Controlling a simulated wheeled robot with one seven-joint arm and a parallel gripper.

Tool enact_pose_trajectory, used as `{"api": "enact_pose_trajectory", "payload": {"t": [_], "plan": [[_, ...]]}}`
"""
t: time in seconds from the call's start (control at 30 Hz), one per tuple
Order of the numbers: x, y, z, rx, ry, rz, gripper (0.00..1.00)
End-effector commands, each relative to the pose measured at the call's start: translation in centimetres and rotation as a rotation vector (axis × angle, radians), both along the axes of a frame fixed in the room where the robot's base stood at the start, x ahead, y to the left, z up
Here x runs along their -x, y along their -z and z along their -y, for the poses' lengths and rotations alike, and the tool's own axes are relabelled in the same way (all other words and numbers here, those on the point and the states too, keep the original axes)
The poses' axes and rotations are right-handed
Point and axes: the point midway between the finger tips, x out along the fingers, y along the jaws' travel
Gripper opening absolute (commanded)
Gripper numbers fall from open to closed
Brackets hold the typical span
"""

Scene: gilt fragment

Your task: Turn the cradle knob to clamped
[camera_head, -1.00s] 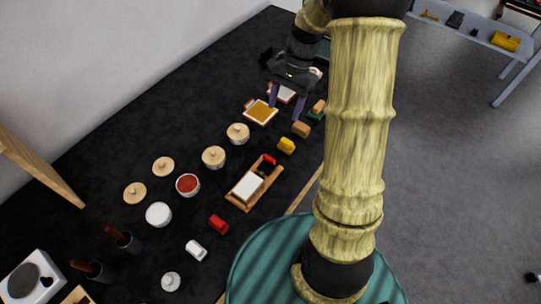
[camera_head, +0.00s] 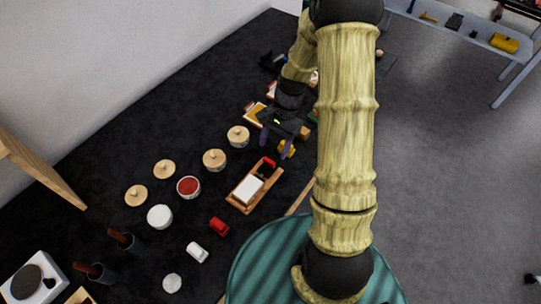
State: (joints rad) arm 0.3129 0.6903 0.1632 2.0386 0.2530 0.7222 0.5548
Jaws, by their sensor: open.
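The wooden cradle (camera_head: 235,203) lies on the black table with a white block (camera_head: 248,189) in it. A small red part (camera_head: 268,162), which looks like the cradle's knob, sits at its far end. Its setting is too small to read. My gripper (camera_head: 277,148) is open, with its purple fingers pointing down just beyond the red part. I see no contact with the red part. A yellow piece (camera_head: 287,149) shows right by the right finger, and I cannot tell whether they touch.
An orange-topped tile (camera_head: 253,112) lies behind my gripper. The table's edge runs along the right.

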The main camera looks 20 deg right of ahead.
Motion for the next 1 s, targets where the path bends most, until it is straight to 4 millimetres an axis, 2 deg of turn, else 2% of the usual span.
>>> {"api": "enact_pose_trajectory", "payload": {"t": [0.1,0.3,0.67,0.9,1.0], "plan": [[0.6,1.9,-0.7,-0.002,-0.001,-0.005,0.6],[1.1,4.3,-1.5,-0.001,0.0,-0.002,0.6],[1.1,4.8,-1.6,0.0,0.0,0.001,0.6],[1.1,4.8,-1.6,0.0,0.0,0.001,0.15],[1.1,4.8,-1.6,0.0,0.0,0.001,0.15]]}}
